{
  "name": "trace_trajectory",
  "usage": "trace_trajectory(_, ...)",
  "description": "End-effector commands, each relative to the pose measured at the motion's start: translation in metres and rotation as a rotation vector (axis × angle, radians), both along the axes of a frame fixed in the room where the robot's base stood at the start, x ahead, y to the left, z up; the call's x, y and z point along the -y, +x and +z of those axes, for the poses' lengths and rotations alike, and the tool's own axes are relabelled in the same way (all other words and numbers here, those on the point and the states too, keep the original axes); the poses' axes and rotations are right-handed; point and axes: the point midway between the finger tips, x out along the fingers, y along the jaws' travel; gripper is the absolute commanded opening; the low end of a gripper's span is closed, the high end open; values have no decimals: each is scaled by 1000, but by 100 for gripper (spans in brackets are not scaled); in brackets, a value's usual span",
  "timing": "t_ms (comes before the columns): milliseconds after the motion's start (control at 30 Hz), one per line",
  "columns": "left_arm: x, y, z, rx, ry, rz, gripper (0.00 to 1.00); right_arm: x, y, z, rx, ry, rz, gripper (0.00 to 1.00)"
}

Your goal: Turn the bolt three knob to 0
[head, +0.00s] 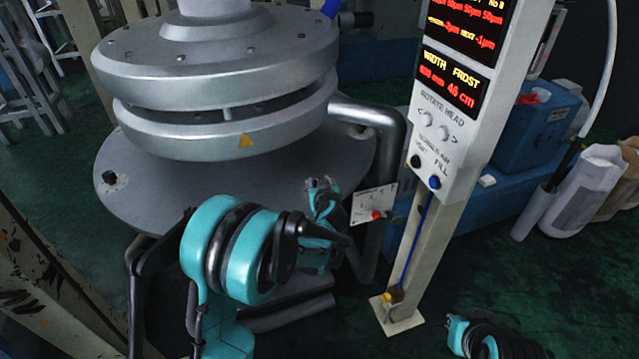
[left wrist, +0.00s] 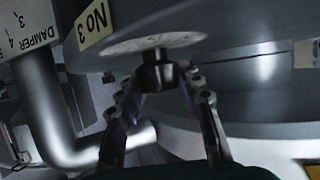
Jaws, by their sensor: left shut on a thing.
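The bolt three knob (left wrist: 158,72) is a short dark metal cylinder under a pale round plate (left wrist: 150,43), beside a "No 3" label (left wrist: 93,24) in the left wrist view. My left gripper (left wrist: 165,88) has its two fingers on either side of the knob, shut on it. In the head view my left gripper (head: 322,190) is at the right front edge of the tower's wide grey base disc (head: 150,185). The knob is hidden there. No scale mark or pointer can be read on the knob. No right gripper fingers show.
A small white panel with a red knob (head: 375,206) stands just right of my left gripper; its "DAMPER" lettering shows in the left wrist view (left wrist: 30,38). A thick grey pipe (head: 385,125) runs close by. A display post (head: 460,120) stands further right.

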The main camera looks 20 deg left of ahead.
Motion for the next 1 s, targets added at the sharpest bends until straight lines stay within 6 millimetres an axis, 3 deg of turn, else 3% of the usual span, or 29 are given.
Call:
trace_trajectory(67,0,0,-1,-1,-1,0,7,0,0,0,0,0,0,0)
trace_trajectory(100,0,0,-1,-1,-1,0,46,0,0,0,0,0,0,0)
trace_trajectory(167,0,0,0,-1,-1,1,58,0,0,0,0,0,0,0)
trace_trajectory(567,3,-7,3,-1,0,0,58,0,0,0,0,0,0,0)
trace_trajectory(1000,35,-83,36,-1,0,-2,58,0,0,0,0,0,0,0)
